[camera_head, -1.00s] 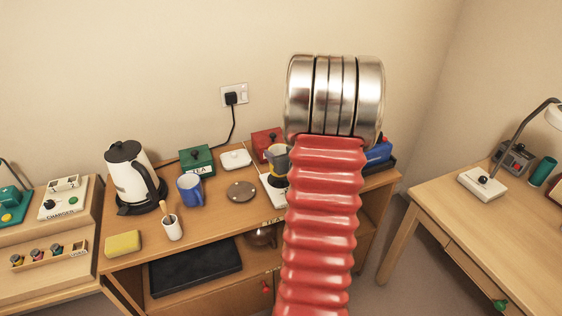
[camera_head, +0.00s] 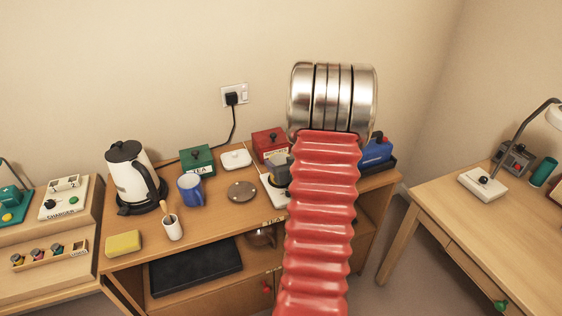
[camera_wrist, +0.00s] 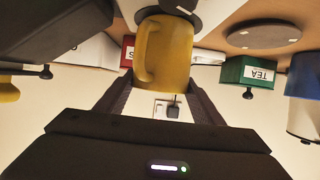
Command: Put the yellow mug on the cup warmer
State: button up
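The yellow mug (camera_wrist: 172,52) is between the two fingers of my gripper (camera_wrist: 160,88) in the wrist view, which is upside down. The fingers lie close along both sides of the mug, and its handle faces left. The cup warmer, a white unit with a dark round plate (camera_wrist: 184,16), shows just past the mug's base. I cannot tell whether the base touches the plate. In the head view my gripper (camera_head: 280,170) is low over the white cup warmer (camera_head: 276,197), and the mug is hidden there.
A round grey disc (camera_head: 242,191), a blue mug (camera_head: 190,189), a green TEA box (camera_head: 197,159) and a white kettle (camera_head: 130,176) stand to the left. A red box (camera_head: 270,143) is behind my gripper, and a blue object (camera_head: 377,152) is to the right.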

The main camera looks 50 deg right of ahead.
jog(key=o, duration=0.4)
jog(key=shift+r, duration=0.1)
jog(key=shift+r, duration=0.1)
jog(key=v, duration=1.2)
jog(key=shift+s, duration=0.1)
dwell(0.5)
